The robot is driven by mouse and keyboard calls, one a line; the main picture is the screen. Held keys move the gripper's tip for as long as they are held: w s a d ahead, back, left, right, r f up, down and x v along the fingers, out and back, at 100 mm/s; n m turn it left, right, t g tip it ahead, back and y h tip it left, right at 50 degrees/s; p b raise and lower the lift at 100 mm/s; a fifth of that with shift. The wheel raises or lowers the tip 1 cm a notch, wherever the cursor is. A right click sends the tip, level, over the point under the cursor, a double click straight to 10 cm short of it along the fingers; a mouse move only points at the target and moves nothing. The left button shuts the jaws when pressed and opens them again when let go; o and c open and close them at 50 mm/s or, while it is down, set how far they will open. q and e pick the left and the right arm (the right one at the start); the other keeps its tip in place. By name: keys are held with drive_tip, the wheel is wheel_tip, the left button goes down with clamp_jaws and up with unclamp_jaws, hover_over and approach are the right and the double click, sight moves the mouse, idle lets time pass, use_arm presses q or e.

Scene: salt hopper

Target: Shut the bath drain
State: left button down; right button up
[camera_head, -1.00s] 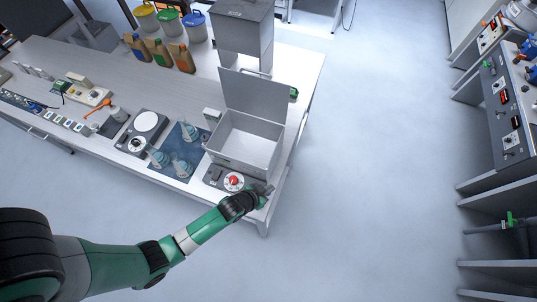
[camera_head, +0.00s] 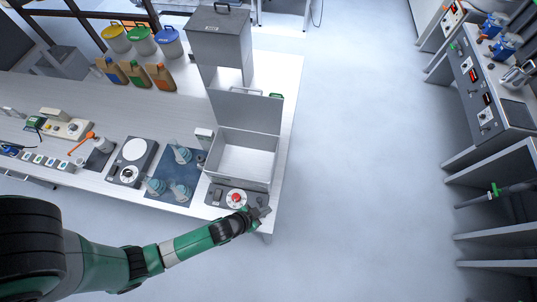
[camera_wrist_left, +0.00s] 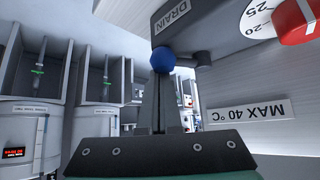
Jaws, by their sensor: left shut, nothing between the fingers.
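The bath is an open grey metal box (camera_head: 245,160) with a raised lid, at the front right corner of the bench. Its front control base (camera_head: 219,196) carries a dial with a red knob (camera_head: 236,198). In the left wrist view, a "DRAIN" label (camera_wrist_left: 171,15) is on the grey housing, with a blue ball knob (camera_wrist_left: 162,60) just below it. My left gripper (camera_head: 262,212) is at the right front corner of the base. In the wrist view its closed fingers (camera_wrist_left: 160,88) point at the blue knob, which lies at their tips; I cannot tell whether they touch. My right gripper is not in view.
Flasks on a dark mat (camera_head: 173,178) and a scale (camera_head: 133,160) stand left of the bath. A grey hopper (camera_head: 218,38) stands behind it. Clear floor (camera_head: 350,150) lies to the right. A "MAX 40 °C" plate (camera_wrist_left: 248,113) is beside the fingers.

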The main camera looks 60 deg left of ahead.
use_arm(q)
drive_tip(key=shift+s+a, duration=0.1)
drive_tip(key=shift+s, duration=0.5)
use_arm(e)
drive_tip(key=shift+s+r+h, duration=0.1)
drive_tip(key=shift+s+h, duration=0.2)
use_arm(q)
drive_tip(key=shift+w, duration=0.1)
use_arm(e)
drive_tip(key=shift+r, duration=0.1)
use_arm(q)
drive_tip(key=shift+w+a+p, duration=0.4)
drive_tip(key=shift+a+p, duration=0.05)
drive_tip(key=shift+a, duration=0.2)
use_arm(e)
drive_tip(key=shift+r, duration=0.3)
use_arm(q)
wheel_tip(320, 180, up, 8)
drive_tip(key=s+a+p, duration=0.2)
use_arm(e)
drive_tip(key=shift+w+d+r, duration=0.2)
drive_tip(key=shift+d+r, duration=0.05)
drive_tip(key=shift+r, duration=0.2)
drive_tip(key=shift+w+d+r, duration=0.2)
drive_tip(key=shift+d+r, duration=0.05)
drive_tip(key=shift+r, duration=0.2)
use_arm(q)
drive_tip(key=shift+d+r, duration=0.1)
